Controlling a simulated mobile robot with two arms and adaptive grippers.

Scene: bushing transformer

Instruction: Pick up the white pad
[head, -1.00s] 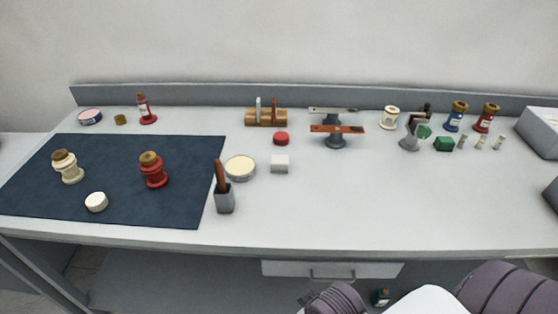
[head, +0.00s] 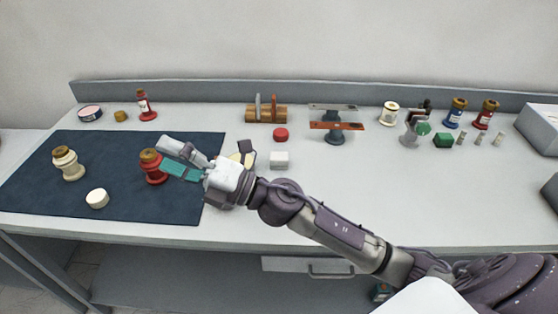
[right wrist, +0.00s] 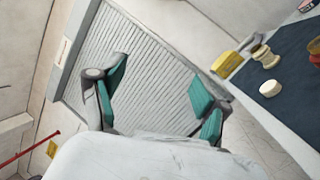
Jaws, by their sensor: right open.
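A round white pad (head: 97,199) lies flat on the dark blue mat (head: 110,212), near its front edge. It also shows at the right of the right wrist view (right wrist: 270,88). My right gripper (head: 168,156) is open and empty, with teal finger pads. In the head view it appears beside the red bushing (head: 150,168), to the right of the pad and apart from it. In the right wrist view its fingers (right wrist: 158,98) spread with nothing between them, and the pad lies beyond the right finger. My left gripper is not in view.
A cream bushing (head: 68,164) stands on the mat behind the pad. My right arm hides the grey brush holder and part of the cream lid. The table's front right is clear.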

